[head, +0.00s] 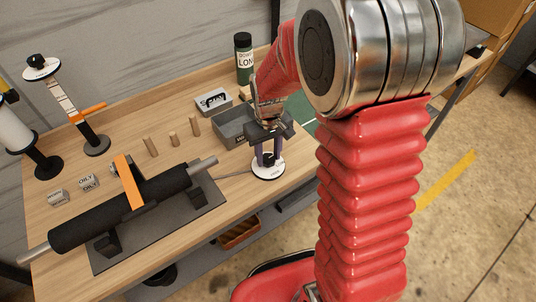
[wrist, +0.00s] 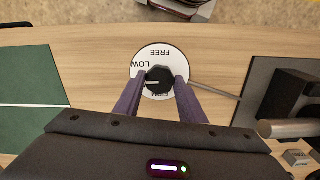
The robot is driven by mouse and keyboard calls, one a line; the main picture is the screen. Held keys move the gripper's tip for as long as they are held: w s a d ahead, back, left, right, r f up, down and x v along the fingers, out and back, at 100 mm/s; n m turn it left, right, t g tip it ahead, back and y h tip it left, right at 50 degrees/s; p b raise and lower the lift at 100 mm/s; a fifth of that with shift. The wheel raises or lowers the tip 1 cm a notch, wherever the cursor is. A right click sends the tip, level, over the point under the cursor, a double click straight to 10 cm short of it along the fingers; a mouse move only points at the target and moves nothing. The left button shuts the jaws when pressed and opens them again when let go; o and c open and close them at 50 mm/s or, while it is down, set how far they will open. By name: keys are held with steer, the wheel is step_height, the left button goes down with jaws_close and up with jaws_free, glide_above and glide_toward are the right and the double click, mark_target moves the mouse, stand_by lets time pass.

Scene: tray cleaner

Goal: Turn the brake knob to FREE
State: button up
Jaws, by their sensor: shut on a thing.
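The brake knob (wrist: 159,78) is a small black knob in the middle of a round white dial (wrist: 152,55) on the wooden bench. In the wrist view FREE is at the top of the dial and LOW at its left; a third label at the bottom is partly hidden. The knob's white mark points left, about towards LOW. My gripper (wrist: 159,80) has its purple fingers on either side of the knob and is shut on it. In the head view my gripper (head: 268,156) reaches straight down to the dial (head: 268,174), with the knob partly hidden between the fingers.
A black roller (head: 120,207) with an orange band lies on a stand left of the dial, joined by a grey cable. A grey bin (head: 232,130) stands close behind my gripper. A dark green bottle (head: 244,58) and several wooden pegs (head: 174,139) stand further back.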

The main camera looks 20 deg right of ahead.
steer(key=m, duration=0.4)
steer(key=shift+m, duration=0.3)
steer(key=m, duration=0.4)
steer(key=shift+m, duration=0.3)
steer(key=m, duration=0.4)
steer(key=shift+m, duration=0.3)
steer(key=m, duration=0.4)
steer(key=shift+w+m, duration=0.1)
steer(key=shift+m, duration=0.3)
steer(key=o, duration=1)
